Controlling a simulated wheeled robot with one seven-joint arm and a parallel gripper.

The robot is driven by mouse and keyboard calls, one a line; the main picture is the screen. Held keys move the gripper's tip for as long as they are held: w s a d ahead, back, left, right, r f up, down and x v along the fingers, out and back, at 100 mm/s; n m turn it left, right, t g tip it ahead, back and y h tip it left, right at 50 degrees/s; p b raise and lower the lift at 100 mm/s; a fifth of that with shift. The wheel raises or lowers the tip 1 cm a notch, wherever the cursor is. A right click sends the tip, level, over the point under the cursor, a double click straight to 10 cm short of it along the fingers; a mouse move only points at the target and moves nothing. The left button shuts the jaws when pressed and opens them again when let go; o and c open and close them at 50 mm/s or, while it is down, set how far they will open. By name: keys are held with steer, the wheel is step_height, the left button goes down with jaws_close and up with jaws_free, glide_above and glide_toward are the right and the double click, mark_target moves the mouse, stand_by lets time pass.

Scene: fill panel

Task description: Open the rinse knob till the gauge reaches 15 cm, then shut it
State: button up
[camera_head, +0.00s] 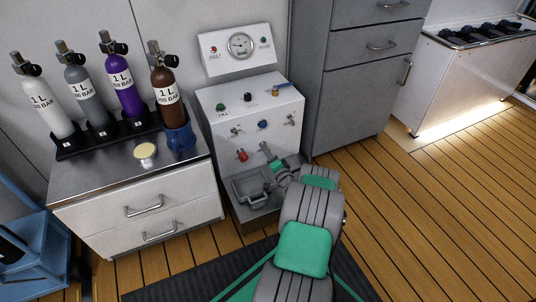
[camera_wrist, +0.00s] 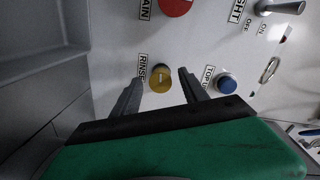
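The yellow rinse knob (camera_wrist: 160,78), beside its RINSE label, shows in the wrist view. My gripper (camera_wrist: 160,85) is open, with one finger on each side of the knob and a visible gap to both. Whether the fingertips reach around it or stop short, I cannot tell. In the head view my gripper (camera_head: 265,149) is at the panel's lower front, and I cannot make out the rinse knob there. The round gauge (camera_head: 240,45) is on the panel's raised back; its reading is too small to tell.
A red knob (camera_wrist: 174,5), a blue top-up knob (camera_wrist: 226,83) and a light switch (camera_wrist: 279,7) are near the rinse knob. A grey basin (camera_head: 243,190) is below. Several bottles stand in a black rack (camera_head: 68,150) on the left cabinet. Wooden floor (camera_head: 400,200) is clear at right.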

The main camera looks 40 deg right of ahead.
steer(key=p+v, duration=0.3)
steer(key=v, duration=0.4)
steer(key=shift+s, duration=0.4)
steer(key=shift+a, duration=0.1)
